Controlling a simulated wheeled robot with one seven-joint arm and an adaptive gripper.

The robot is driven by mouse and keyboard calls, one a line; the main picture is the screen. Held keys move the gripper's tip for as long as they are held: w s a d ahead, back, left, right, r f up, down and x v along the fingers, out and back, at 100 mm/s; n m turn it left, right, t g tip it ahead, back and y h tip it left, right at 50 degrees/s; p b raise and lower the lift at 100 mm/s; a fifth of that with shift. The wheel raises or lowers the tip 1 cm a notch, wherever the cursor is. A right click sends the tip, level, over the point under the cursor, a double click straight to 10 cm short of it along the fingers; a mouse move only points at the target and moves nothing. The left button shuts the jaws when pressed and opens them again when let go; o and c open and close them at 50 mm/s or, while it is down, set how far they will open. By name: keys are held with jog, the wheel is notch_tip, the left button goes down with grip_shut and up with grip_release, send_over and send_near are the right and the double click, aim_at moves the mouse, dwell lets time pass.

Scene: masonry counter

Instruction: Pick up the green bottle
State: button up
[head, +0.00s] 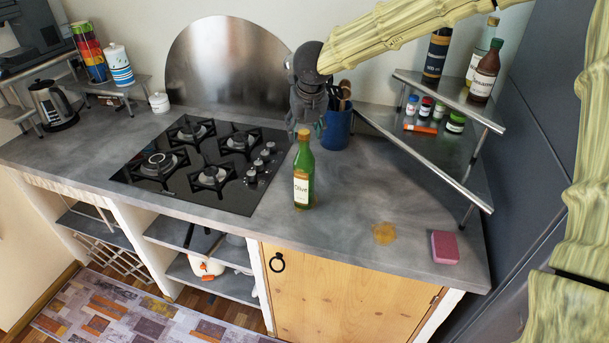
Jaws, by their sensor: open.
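The green bottle (303,172) stands upright on the grey counter, right of the hob. It has an orange cap and a pale label reading "Olive". My gripper (303,130) hangs from the upper right, pointing down, and its tip overlaps the top of the bottle in the head view. It is open and holds nothing that I can see. The gap between the fingers is small in this view, and I cannot tell exactly how far the fingers are from the bottle.
A blue utensil pot (337,131) stands just behind the bottle. The gas hob (205,160) lies to the left. A corner shelf (440,97) with bottles and jars is at the right. A pink sponge (445,247) and a brown stain (384,233) are at the front right.

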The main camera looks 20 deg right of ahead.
jog(key=shift+x, duration=0.9)
grip_shut()
jog(key=shift+r, duration=0.1)
